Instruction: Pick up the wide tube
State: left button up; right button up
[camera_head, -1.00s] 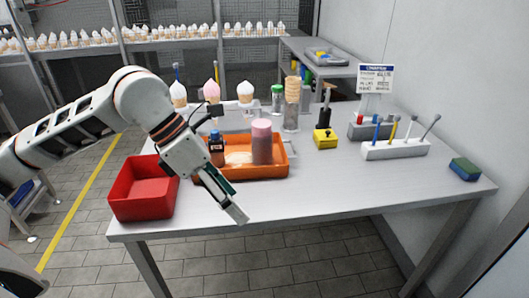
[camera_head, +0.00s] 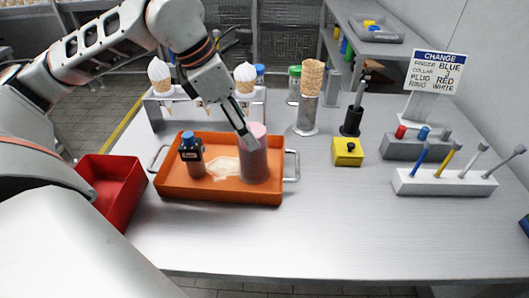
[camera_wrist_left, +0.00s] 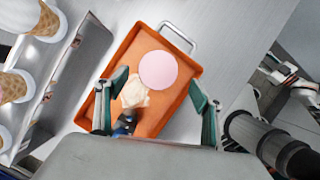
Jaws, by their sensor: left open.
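The wide tube (camera_head: 254,160), a pink upright cylinder, stands in the right half of the orange tray (camera_head: 221,194). In the left wrist view its round pink top (camera_wrist_left: 158,70) is seen from above. My left gripper (camera_head: 248,138) is at the tube's upper end in the head view, fingers pointing down. In the left wrist view its two green-edged fingers (camera_wrist_left: 158,92) are spread apart with nothing held between them. The tube's top lies beyond the gripper body, between the finger lines. I cannot tell whether a finger touches it. My right gripper is not in view.
A blue-capped bottle (camera_head: 191,155) and a pale spill (camera_head: 223,168) share the tray. A red bin (camera_head: 106,190) is to the left, a cone rack (camera_head: 185,112) behind. A waffle cone holder (camera_head: 306,115), yellow block (camera_head: 347,152) and tool rack (camera_head: 443,183) stand right. The front table is clear.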

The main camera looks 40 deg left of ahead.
aim_at(253, 158)
pick_arm(q)
jog(key=shift+x, duration=0.95)
jog(key=shift+f+b, duration=0.35)
jog(key=shift+f, duration=0.25)
jog(key=x, duration=0.3)
jog(key=b+x, duration=0.1)
jog(key=shift+a+f, duration=0.2)
jog(key=shift+f, duration=0.05)
jog(key=shift+w+f, duration=0.1)
jog(key=shift+w, duration=0.1)
jog(key=c, duration=1.3)
jog(key=shift+c, duration=1.1)
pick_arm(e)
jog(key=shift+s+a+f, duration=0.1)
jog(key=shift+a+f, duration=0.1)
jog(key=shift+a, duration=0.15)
